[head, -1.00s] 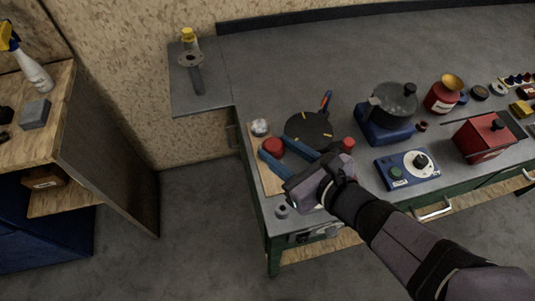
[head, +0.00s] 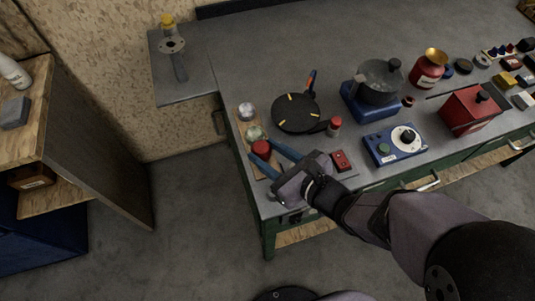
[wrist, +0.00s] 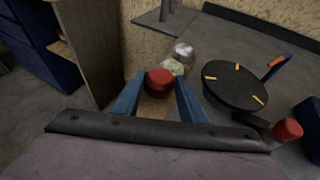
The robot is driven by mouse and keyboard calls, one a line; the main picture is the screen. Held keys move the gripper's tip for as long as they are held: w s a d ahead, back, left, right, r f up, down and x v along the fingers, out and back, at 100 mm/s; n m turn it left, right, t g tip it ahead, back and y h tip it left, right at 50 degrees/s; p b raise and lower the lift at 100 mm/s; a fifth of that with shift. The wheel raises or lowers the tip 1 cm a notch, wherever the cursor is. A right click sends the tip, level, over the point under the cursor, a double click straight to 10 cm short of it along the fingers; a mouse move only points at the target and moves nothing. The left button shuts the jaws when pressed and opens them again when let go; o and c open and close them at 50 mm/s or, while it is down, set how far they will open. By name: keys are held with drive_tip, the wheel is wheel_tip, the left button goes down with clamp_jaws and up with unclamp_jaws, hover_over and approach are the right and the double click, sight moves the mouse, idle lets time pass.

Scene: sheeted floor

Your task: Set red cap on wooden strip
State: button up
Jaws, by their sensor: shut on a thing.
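The red cap (head: 261,147) is between the tips of my gripper's blue fingers (head: 269,153), and my gripper is shut on it. In the wrist view the cap (wrist: 159,80) sits at the fingertips, with a finger on each side. The light wooden strip (wrist: 153,107) shows beneath and behind the cap; it lies along the left end of the bench. I cannot tell whether the cap touches the strip. A silver lid (head: 246,111) and a pale greenish round item (head: 254,132) are at the strip's far part.
A black round pan (head: 296,113) lies right of the strip, with a red-capped jar (head: 334,126) near it. A red block (head: 341,160) is right of my gripper. A pot (head: 379,80) and a blue control box (head: 395,145) stand farther right. The bench's left edge is close.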

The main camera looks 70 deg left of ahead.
drive_tip(key=shift+f, duration=0.75)
drive_tip(key=shift+f, duration=0.15)
drive_tip(key=o, duration=1.1)
drive_tip(key=shift+o, duration=0.2)
drive_tip(key=shift+r, duration=0.25)
drive_tip(key=shift+w+d, duration=0.2)
drive_tip(key=shift+d, duration=0.1)
drive_tip(key=shift+b+v, duration=0.45)
drive_tip(key=shift+v, duration=2.95)
